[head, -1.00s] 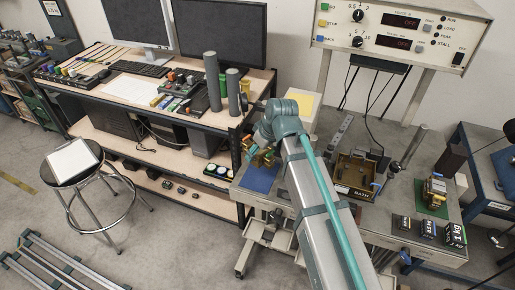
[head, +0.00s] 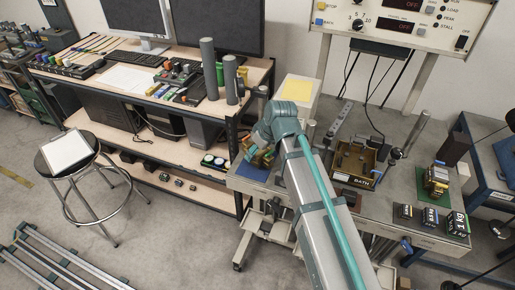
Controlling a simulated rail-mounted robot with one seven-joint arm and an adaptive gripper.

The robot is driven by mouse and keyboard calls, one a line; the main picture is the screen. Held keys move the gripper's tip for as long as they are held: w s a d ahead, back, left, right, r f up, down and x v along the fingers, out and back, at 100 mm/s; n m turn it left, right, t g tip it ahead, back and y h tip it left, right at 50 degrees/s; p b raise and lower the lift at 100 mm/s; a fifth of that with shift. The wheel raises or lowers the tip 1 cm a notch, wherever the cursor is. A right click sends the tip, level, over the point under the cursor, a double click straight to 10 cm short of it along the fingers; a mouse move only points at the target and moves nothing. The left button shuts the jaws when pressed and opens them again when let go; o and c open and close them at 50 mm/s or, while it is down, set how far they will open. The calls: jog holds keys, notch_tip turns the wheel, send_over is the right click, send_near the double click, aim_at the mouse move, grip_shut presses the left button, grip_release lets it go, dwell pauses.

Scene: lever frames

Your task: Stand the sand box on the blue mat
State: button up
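The blue mat (head: 251,174) lies at the left end of the grey bench, partly covered by my gripper and what is at it. A small brown and gold box-like thing (head: 264,160) shows at my gripper (head: 257,158), low over or on the mat. I cannot read a label on it, so I cannot tell if it is the sand box. My arm hides its right side and most of the fingers. I cannot tell whether the fingers are shut on it or whether it touches the mat. A similar gold and black thing (head: 436,178) stands on a green mat (head: 430,193) at the right.
A brown tray marked BATH (head: 356,165) sits mid-bench, right of my arm. Several dark weight blocks (head: 430,216) stand at the front right edge. A yellow-topped white box (head: 297,91) is behind my gripper. A wooden desk (head: 150,92) with grey cylinders is at the left.

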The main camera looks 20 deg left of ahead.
aim_at(258, 157)
jog(key=shift+f, duration=0.45)
jog(key=shift+f+b, duration=0.45)
jog(key=shift+f, duration=0.05)
dwell(0.4)
jog(key=shift+s+d+f, duration=0.15)
jog(key=shift+s+f, duration=0.05)
jog(key=shift+f, duration=0.45)
jog(key=o, duration=1.9)
jog(key=shift+w, duration=0.15)
jog(key=shift+r, duration=0.1)
